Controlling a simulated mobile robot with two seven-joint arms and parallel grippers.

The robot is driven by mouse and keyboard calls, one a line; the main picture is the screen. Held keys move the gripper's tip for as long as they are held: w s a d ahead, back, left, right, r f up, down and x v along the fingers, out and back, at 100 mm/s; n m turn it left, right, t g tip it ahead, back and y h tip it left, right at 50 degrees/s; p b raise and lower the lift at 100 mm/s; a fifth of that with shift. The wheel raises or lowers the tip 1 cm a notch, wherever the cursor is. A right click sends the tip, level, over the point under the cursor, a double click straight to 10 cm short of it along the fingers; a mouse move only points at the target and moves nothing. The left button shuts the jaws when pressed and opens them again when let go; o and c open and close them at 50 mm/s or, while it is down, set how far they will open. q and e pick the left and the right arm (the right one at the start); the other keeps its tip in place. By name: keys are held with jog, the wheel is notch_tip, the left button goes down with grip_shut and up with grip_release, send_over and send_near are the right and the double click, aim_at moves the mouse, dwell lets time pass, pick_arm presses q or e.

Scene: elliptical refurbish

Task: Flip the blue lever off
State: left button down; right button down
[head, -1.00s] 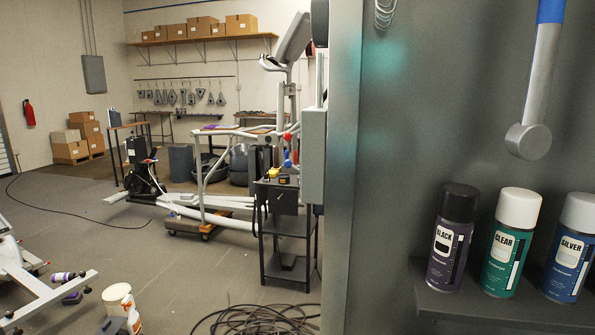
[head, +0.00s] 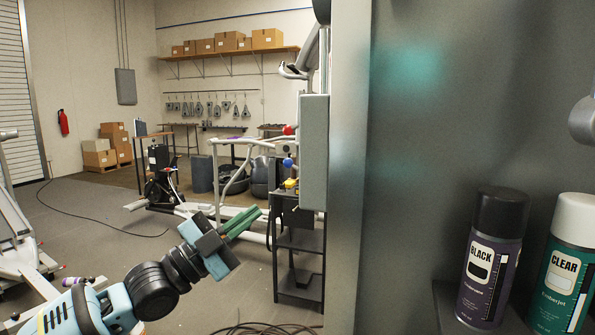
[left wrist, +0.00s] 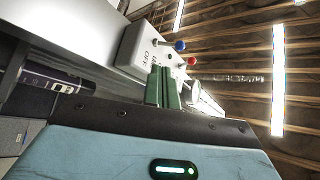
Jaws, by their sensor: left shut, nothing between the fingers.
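The blue lever's round knob (head: 288,162) shows in the head view at the left edge of a grey switch box (head: 313,150), below a red knob (head: 289,130). In the left wrist view the blue knob (left wrist: 180,46) sits on a thin stem out from the box face (left wrist: 137,50), which carries lettering including "OFF". The red knob (left wrist: 192,60) is close to it. My left gripper (head: 250,220) has green fingers shut and empty, lower and to the left of the box. In the wrist view its fingertips (left wrist: 162,72) appear just below the blue knob, apart from it. My right gripper is out of view.
A grey panel (head: 349,180) fills the right side, with black-capped (head: 492,255) and white-capped (head: 567,265) spray cans on a shelf. A dark shelf stand (head: 298,245) is beyond the box. Open floor (head: 100,225) lies left.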

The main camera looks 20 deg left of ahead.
pick_arm(q)
jog(key=shift+w+a+r+m+h, duration=0.1)
jog(key=shift+a+r+m, duration=0.05)
jog(key=shift+r, duration=0.5)
jog(key=shift+w+a+r+m+h, duration=0.1)
jog(key=shift+w+a+r+m, duration=0.1)
jog(key=shift+r, duration=0.4)
jog(key=shift+w+a+r+m+h, duration=0.1)
jog(key=shift+r+m, duration=0.05)
jog(key=shift+r, duration=0.5)
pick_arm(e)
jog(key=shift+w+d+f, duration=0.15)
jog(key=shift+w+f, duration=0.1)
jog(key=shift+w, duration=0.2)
pick_arm(q)
jog(key=shift+s, duration=0.1)
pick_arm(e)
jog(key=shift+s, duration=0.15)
pick_arm(q)
jog(key=p+x, duration=0.1)
jog(key=x, duration=0.9)
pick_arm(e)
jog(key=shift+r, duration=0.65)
pick_arm(q)
jog(key=shift+f+n+t+p, duration=0.1)
jog(key=shift+n+t+p, duration=0.2)
jog(key=shift+n+t, duration=0.25)
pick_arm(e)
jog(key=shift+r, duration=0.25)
